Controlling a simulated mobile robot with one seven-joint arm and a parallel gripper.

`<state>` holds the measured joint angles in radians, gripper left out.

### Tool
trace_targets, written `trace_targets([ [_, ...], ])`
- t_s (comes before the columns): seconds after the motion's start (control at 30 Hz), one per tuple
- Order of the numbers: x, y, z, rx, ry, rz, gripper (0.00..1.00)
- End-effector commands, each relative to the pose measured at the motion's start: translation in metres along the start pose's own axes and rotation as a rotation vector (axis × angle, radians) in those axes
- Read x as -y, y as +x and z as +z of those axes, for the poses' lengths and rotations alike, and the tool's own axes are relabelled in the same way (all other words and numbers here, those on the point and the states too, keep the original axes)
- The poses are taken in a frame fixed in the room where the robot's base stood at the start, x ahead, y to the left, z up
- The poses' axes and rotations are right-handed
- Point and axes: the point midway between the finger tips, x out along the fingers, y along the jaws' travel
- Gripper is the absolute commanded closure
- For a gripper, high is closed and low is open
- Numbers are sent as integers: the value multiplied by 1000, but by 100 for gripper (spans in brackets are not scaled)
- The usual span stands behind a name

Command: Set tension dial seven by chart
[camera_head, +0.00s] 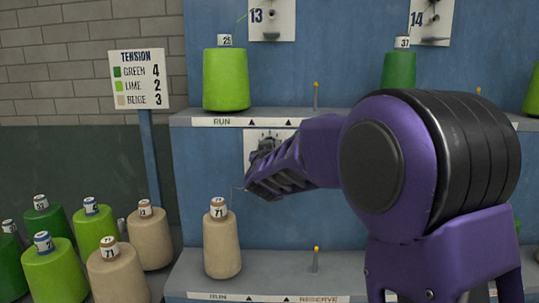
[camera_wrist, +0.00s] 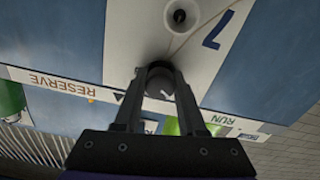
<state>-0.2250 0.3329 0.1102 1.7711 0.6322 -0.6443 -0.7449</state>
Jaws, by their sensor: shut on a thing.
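The tension chart (camera_head: 139,80) reads green 4, lime 2, beige 3. A plate with a 7 (camera_wrist: 218,30) shows inverted in the wrist view, with a pale round fitting (camera_wrist: 180,16) on it. My gripper (camera_wrist: 160,88) has its fingers on either side of a dark round dial (camera_wrist: 158,82) on this plate and is shut on it. A white mark shows on the dial, but its setting is not legible. In the head view my gripper (camera_head: 262,182) covers much of the plate (camera_head: 251,146). A beige cone marked 71 (camera_head: 221,245) stands upright on the lower shelf, below left.
Several green, lime and beige cones (camera_head: 118,275) stand at the lower left. Above, a lime cone (camera_head: 226,80) and a green cone (camera_head: 399,70) stand on the upper shelf (camera_head: 290,122). Thin pegs (camera_head: 316,97) rise from the shelves. My arm hides the right side.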

Motion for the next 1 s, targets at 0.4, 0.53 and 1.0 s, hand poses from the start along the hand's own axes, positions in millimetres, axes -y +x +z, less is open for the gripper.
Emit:
trace_targets([
  [0.4, 0, 0, 3, -2, 399, 0, 100],
  [0.53, 0, 0, 2, -3, 520, 0, 100],
  [1.0, 0, 0, 0, -1, 862, 1, 100],
])
